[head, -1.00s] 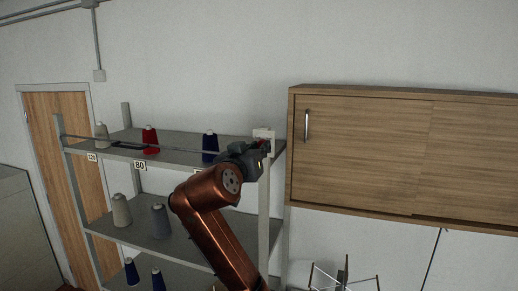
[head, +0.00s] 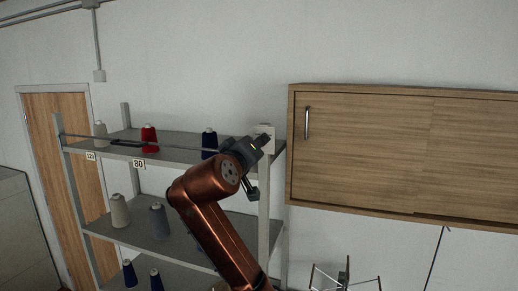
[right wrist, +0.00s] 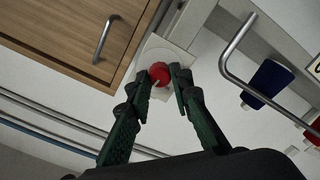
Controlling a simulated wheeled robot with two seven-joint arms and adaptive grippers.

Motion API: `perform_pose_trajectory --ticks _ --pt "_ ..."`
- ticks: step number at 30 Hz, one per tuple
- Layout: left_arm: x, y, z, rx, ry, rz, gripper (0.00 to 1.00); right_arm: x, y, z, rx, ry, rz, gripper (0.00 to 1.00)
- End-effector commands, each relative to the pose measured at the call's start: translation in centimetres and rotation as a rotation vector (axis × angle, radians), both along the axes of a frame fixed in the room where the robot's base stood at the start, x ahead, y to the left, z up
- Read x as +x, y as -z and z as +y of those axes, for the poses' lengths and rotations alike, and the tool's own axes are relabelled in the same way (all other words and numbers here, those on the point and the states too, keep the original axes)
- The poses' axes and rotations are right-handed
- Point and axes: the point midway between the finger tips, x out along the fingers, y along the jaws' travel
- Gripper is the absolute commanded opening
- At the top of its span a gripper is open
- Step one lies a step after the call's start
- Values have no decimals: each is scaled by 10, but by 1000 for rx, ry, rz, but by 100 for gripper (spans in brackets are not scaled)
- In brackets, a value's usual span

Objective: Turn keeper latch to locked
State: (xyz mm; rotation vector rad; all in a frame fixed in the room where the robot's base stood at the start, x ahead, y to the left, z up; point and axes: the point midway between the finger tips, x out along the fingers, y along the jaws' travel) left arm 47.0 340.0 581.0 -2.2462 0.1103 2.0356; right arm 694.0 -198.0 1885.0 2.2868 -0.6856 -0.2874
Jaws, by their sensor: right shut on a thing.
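The keeper latch is a red knob (right wrist: 160,72) with a pale pointer mark, on a white plate (right wrist: 168,58) at the end of the shelf. In the head view the plate (head: 266,130) shows behind my right gripper (head: 262,141), which hides the knob. In the right wrist view my right gripper's dark fingers (right wrist: 169,77) are at both sides of the knob and shut on it. A grey keeper bar (head: 180,146) runs along the front of the top shelf; its bent end (right wrist: 232,52) shows in the right wrist view. My left gripper is not in view.
The shelf rack (head: 190,238) holds several thread cones, among them a red cone (head: 149,139) and a blue cone (head: 209,143) on top. A wooden wall cabinet (head: 365,150) hangs close to the right of the plate.

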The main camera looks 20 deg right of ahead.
Motion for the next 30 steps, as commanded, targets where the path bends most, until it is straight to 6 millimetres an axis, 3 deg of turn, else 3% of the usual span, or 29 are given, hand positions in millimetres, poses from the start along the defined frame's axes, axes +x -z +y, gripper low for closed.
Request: perform_pose_trajectory --ticks 30 --pt "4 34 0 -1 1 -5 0 1 3 1 -715 -1 487 0"
